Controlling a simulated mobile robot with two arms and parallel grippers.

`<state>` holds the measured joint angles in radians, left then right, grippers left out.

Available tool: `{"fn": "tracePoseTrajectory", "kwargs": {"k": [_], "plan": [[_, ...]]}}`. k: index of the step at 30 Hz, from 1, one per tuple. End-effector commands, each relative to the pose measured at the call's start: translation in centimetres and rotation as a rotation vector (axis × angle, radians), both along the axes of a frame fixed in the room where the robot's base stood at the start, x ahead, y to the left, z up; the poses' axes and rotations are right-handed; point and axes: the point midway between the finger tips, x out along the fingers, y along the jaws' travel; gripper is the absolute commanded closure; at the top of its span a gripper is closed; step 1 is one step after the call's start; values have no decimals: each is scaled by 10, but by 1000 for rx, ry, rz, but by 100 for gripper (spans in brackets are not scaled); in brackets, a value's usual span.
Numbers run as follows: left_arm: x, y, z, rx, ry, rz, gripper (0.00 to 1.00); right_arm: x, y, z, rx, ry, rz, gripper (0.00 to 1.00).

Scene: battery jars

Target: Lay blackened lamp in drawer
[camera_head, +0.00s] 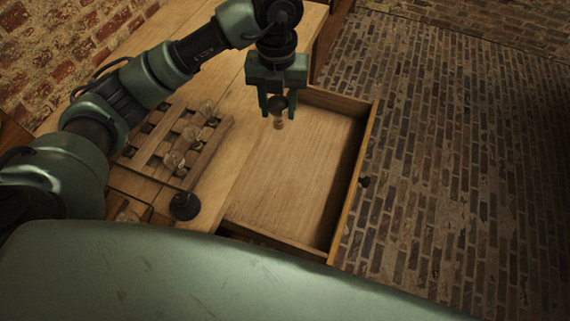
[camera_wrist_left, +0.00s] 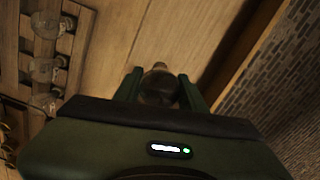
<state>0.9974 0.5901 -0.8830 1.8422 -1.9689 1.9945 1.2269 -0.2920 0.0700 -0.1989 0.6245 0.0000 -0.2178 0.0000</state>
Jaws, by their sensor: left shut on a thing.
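My left gripper (camera_head: 278,106) is shut on the blackened lamp (camera_head: 278,103), a dark bulb with a brass-coloured base pointing down. The gripper holds it over the far left part of the open drawer (camera_head: 300,175). The wrist view also shows the dark lamp (camera_wrist_left: 158,88) between the two green fingers. The drawer is pulled out and its visible wooden floor is bare. I cannot tell from these views how far the lamp is above the drawer floor. My right gripper is in neither view.
A slatted wooden rack (camera_head: 205,155) with several clear bulbs (camera_head: 174,160) stands on the table left of the drawer. A black round object (camera_head: 184,206) stands near the rack. The drawer's front has a dark knob (camera_head: 365,182). Brick floor lies to the right.

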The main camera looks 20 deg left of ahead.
Motion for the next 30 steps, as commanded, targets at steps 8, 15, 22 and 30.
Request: {"fn": "tracePoseTrajectory", "kwargs": {"k": [8, 15, 22, 30], "plan": [[5, -2, -16, -1, 0, 307, 100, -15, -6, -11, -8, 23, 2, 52], [4, -1, -68, 2, 6, 324, 100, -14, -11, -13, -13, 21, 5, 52], [3, -1, -128, 2, 5, 321, 100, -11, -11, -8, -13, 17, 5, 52], [5, -2, -167, 0, 0, 318, 100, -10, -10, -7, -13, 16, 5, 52]]}}
